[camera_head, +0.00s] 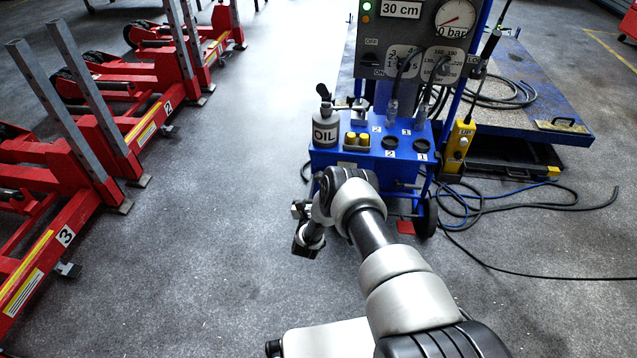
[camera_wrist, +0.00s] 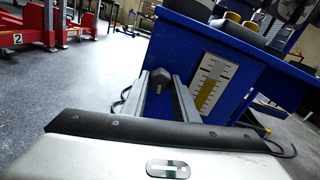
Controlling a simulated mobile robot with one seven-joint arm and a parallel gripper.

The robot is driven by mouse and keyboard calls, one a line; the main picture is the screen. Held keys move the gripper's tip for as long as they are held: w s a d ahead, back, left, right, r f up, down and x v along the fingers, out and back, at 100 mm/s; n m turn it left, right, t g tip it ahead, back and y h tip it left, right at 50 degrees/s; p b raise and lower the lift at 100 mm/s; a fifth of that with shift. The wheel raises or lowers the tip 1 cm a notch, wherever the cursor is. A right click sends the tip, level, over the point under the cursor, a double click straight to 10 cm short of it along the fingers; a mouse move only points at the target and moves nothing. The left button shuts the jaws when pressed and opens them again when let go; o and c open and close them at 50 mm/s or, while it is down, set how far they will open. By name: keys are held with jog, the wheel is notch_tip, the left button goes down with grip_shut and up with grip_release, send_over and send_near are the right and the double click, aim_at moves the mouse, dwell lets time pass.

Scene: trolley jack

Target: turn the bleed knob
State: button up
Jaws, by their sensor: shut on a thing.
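The blue jack control trolley (camera_head: 334,155) stands ahead of my arm in the head view, and its blue side wall also shows in the wrist view (camera_wrist: 172,48). In the wrist view a small dark knob (camera_wrist: 159,77), which looks like the bleed knob, sits low beside the level gauge on that wall. My gripper (camera_wrist: 161,84) reaches toward the wall with one finger on each side of the knob and is shut on it. In the head view my arm hides the knob and the fingertips.
A level gauge (camera_wrist: 212,82) is just right of the fingers. An oil bottle (camera_head: 325,127) and yellow caps (camera_head: 357,139) stand on the trolley's top. Hoses (camera_head: 520,207) lie on the floor at right. Red lifting jacks (camera_head: 65,236) line the left; the floor between is clear.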

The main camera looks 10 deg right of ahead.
jog(key=shift+n, duration=0.3)
jog(key=shift+f+n, duration=0.1)
jog(key=shift+n, duration=16.4)
jog(key=o, duration=1.1)
jog(key=shift+c, duration=0.2)
